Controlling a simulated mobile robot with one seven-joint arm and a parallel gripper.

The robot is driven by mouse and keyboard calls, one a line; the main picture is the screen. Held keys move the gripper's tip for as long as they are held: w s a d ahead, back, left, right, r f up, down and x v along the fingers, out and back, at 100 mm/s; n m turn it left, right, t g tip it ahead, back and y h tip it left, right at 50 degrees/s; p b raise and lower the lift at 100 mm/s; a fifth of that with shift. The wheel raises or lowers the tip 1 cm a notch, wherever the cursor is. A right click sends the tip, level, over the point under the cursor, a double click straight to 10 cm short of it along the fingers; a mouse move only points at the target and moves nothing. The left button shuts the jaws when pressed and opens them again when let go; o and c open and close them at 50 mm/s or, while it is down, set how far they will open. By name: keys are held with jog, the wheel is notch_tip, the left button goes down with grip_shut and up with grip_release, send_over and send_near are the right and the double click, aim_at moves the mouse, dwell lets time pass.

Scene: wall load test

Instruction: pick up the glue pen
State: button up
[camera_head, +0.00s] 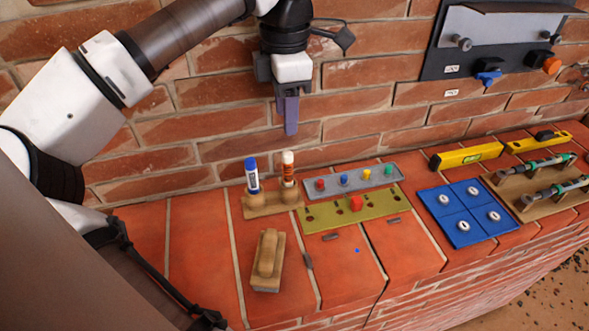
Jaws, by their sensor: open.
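Two pens stand upright in a wooden holder (258,212) on the brick ledge. One is a white and blue pen (252,178) with a blue cap; the other is an orange-brown pen (288,170) with a whitish cap. Their labels are too small to read, so I cannot tell which is the glue pen. My gripper (290,130) points down, open and empty, above the orange-brown pen in the picture and apart from it. Its fingers overlap in this view.
A wooden block (267,262) lies in front of the holder. A grey tray (330,190) with coloured pegs and a green board (325,217) with a red knob are to the right. A blue panel (450,228) lies farther right. The brick wall (160,125) rises close behind.

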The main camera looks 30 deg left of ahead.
aim_at(288, 166)
notch_tip(288, 166, down, 13)
jog(key=b, duration=0.9)
jog(key=shift+d+f, duration=0.1)
jog(key=shift+f, duration=0.05)
grip_shut()
jog(key=shift+r, duration=0.2)
